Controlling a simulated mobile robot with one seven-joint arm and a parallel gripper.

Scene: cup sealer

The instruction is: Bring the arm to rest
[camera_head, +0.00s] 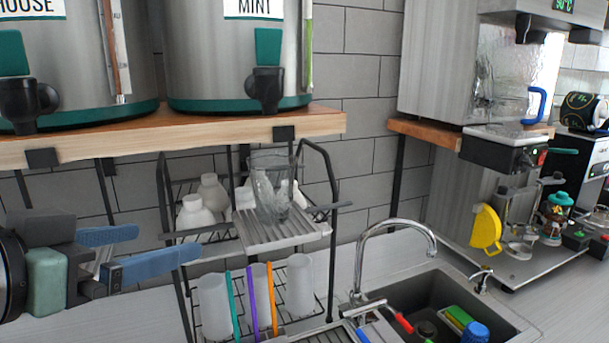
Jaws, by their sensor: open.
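My gripper (128,252) is at the lower left, with its two blue fingers apart and nothing between them. It points to the right. A clear cup (272,190) stands upright on the ribbed grey tray (262,235), to the right of my gripper and apart from it.
A wooden shelf (190,132) carries two steel dispensers. Below is a wire rack with white bottles (196,218) and frosted cups (300,285). A sink (400,300) with a curved faucet (397,226) is at the lower right. A machine (505,150) stands beyond it.

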